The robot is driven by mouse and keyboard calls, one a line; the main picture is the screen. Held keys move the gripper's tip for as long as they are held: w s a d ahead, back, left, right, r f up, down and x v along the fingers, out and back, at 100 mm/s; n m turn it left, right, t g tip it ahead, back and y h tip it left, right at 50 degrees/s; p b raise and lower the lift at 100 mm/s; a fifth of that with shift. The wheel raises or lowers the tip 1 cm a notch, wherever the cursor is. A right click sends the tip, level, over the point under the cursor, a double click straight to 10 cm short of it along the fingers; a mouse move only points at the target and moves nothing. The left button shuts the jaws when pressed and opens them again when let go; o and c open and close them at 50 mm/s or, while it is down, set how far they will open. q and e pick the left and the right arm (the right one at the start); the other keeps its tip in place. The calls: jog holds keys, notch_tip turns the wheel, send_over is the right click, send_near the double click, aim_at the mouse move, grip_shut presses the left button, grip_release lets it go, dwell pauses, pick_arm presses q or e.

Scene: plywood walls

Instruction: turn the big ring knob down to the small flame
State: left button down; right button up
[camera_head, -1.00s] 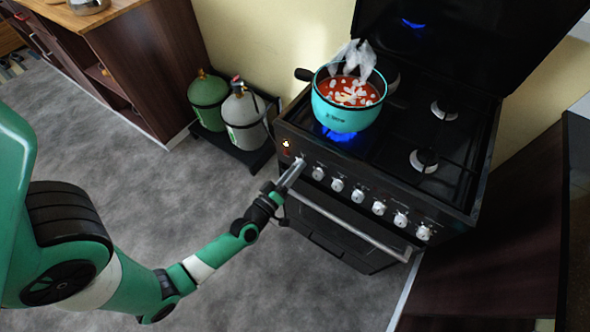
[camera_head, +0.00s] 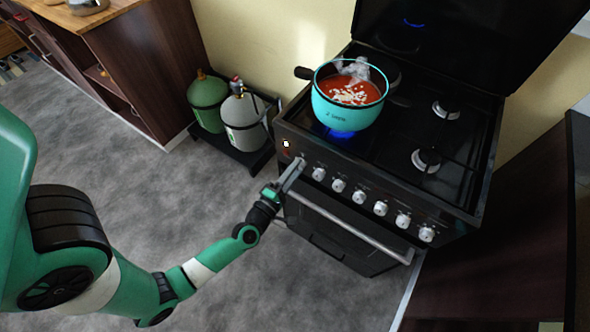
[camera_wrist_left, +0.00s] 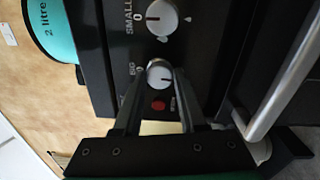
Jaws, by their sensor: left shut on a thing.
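The big ring knob (camera_wrist_left: 159,74) is a white dial marked BIG in the left wrist view, at the left end of the stove's front panel. My left gripper (camera_head: 299,163) is shut on it, with one finger on each side. Its fingers also show in the left wrist view (camera_wrist_left: 158,88). The knob's exact pointer angle is hard to read. A low blue flame (camera_head: 341,134) shows under the teal pot (camera_head: 338,112), which holds red soup with pale pieces and gives off a little steam. My right gripper is not in view.
The knob marked SMALL (camera_wrist_left: 162,17) is beside the held one. Several more white knobs line the panel. The oven handle (camera_head: 350,228) juts out below. Gas cylinders (camera_head: 243,119) stand left of the stove (camera_head: 465,150). The floor in front is clear.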

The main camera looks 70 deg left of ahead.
pick_arm(q)
jog(key=shift+n, duration=0.5)
jog(key=shift+c, duration=2.3)
grip_release()
jog(key=p+v, duration=0.2)
jog(key=v, duration=0.9)
jog(key=shift+s+d, duration=0.2)
jog(key=shift+s, duration=0.1)
jog(key=shift+f, duration=0.1)
